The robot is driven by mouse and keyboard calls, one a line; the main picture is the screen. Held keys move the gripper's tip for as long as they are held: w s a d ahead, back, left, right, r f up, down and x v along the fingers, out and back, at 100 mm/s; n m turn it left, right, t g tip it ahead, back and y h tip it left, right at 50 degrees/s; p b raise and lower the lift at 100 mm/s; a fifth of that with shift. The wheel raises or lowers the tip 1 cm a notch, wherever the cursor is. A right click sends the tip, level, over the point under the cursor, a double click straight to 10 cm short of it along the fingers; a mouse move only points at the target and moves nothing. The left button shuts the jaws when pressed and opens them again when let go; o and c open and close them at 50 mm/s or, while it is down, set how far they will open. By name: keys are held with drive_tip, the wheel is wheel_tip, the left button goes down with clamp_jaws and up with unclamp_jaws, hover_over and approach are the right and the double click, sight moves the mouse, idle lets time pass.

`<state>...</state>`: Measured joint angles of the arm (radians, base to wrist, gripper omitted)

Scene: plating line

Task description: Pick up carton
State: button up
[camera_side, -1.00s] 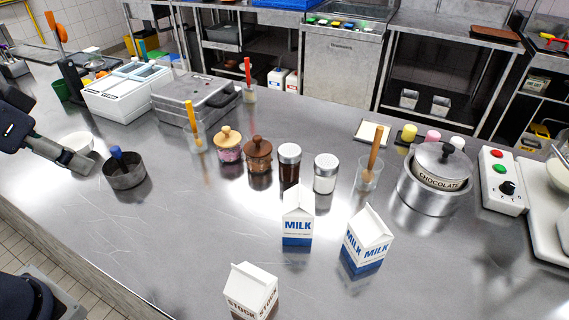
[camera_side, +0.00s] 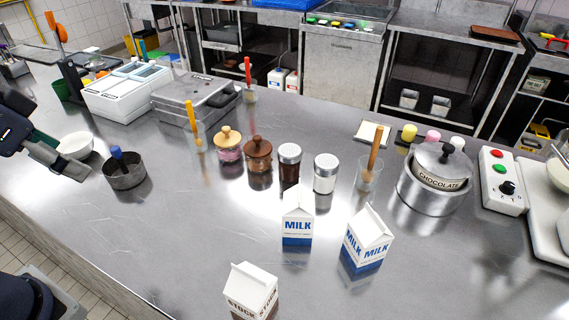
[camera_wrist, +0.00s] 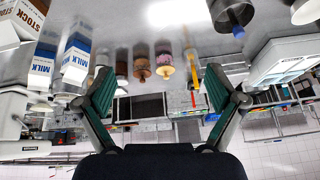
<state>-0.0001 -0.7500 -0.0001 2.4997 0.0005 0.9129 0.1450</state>
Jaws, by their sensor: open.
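Three gable-top cartons stand upright on the steel counter. One white and blue milk carton (camera_side: 298,217) stands near the middle, and a second milk carton (camera_side: 366,240) stands to its right. A white and brown stock carton (camera_side: 251,291) stands at the front edge of the side view. In the wrist view, which is upside down, the milk cartons (camera_wrist: 75,60) and the stock carton (camera_wrist: 18,22) show at upper left. My gripper (camera_wrist: 160,92) is open and empty, its green-padded fingers apart. In the side view my gripper (camera_side: 62,158) is at the far left, well away from all cartons.
A white bowl (camera_side: 76,146) and a metal pot (camera_side: 125,173) with a blue-handled tool are near my gripper. Several jars, including a white-filled one (camera_side: 325,174), stand behind the cartons. A chocolate pot (camera_side: 437,178) is at right. The counter's left front is clear.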

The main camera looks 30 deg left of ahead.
drive_tip(key=w+d+r+m+g, duration=0.1)
drive_tip(key=w+d+r+m, duration=0.3)
drive_tip(key=m, duration=1.1)
drive_tip(key=m+g, duration=0.4)
drive_tip(key=m, duration=1.6)
hover_over(248, 273)
wheel_tip(248, 273, down, 3)
wheel_tip(248, 273, down, 11)
drive_tip(key=shift+s+r, duration=0.1)
wheel_tip(248, 273, down, 6)
drive_tip(key=shift+r, duration=0.1)
